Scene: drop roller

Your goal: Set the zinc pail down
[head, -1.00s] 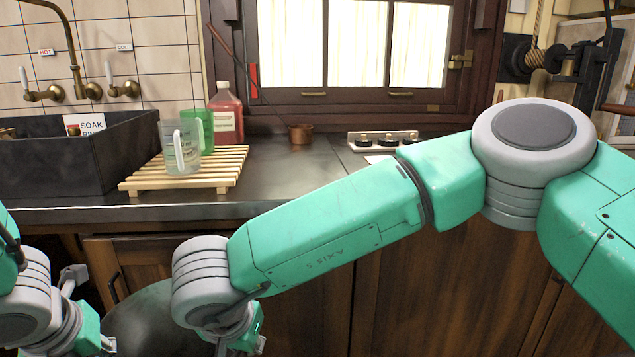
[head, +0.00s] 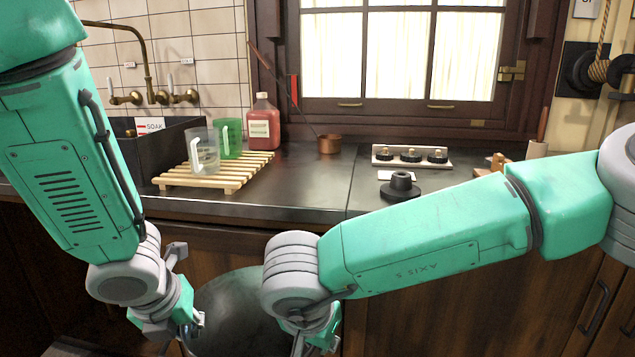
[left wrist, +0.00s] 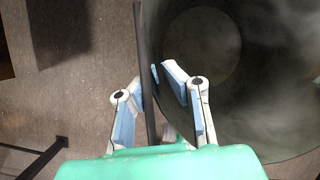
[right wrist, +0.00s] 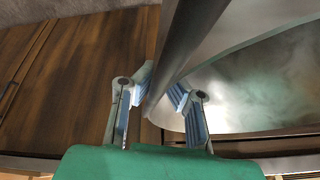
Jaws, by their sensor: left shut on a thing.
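The zinc pail (head: 235,305) is a large dark grey vessel low in the head view, in front of the counter's cabinet doors; its bottom is out of frame. My left gripper (head: 195,328) is at its left side. In the left wrist view its fingers (left wrist: 153,85) are closed on the pail's edge, with the hollow inside (left wrist: 200,45) to the right. My right gripper (head: 318,343) is at the right side, partly hidden by its own wrist. In the right wrist view its fingers (right wrist: 162,92) sit on both sides of the pail's wall, apparently clamped on it.
The counter (head: 300,180) stands close behind the pail. It bears a wooden rack (head: 225,175) with clear and green jugs, a red bottle (head: 264,125), a copper pot (head: 329,144) and a black knobbed disc (head: 401,186). Brown floor (left wrist: 60,110) shows left of the pail.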

